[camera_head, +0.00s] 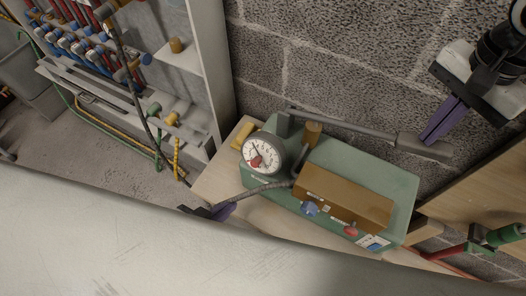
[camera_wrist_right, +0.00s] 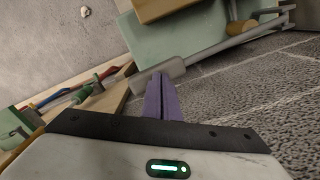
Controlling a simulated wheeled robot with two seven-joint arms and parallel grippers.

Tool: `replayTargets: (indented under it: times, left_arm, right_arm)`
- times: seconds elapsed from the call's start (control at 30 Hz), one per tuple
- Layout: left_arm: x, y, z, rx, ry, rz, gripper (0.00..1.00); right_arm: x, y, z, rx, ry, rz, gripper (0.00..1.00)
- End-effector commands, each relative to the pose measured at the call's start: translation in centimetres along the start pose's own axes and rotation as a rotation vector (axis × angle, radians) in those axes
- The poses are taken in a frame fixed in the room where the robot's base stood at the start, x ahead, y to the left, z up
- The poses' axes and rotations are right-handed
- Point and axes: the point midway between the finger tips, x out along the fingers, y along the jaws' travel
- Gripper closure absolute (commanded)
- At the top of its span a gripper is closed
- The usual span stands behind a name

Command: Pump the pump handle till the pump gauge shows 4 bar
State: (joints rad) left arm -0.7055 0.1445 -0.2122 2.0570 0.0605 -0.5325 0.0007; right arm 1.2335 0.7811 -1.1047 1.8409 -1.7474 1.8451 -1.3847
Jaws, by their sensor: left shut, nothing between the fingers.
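The green pump (camera_head: 385,180) with a brown block (camera_head: 345,196) on top stands on a wooden bench. Its round white pump gauge (camera_head: 262,152) has a red patch at lower left; I cannot read its value. The grey pump handle (camera_head: 345,127) runs along the wall side to a thicker grip at the right, also in the right wrist view (camera_wrist_right: 170,74). My right gripper (camera_head: 428,138) is shut, its purple fingertips (camera_wrist_right: 160,76) at the grip; I cannot tell whether they touch it. My left gripper (camera_head: 230,207) is shut and empty, low beside the hose, left of the pump.
A grey hose (camera_head: 265,186) runs left from the pump. A rack (camera_head: 205,65) with red and blue fittings stands at the left, with hanging hoses. A block wall (camera_head: 335,60) is behind the pump. A red and green tool (camera_head: 480,243) lies at the right. A pale surface (camera_head: 130,245) fills the front.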

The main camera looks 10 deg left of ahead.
Motion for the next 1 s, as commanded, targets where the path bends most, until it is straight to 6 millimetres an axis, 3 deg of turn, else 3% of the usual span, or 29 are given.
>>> replayTargets:
  times: [1.0]
  left_arm:
    - [0.9,-0.1,0.9,0.000,0.000,0.000,1.00]
  right_arm:
    - [1.3,0.0,0.1,-0.002,-0.002,0.000,1.00]
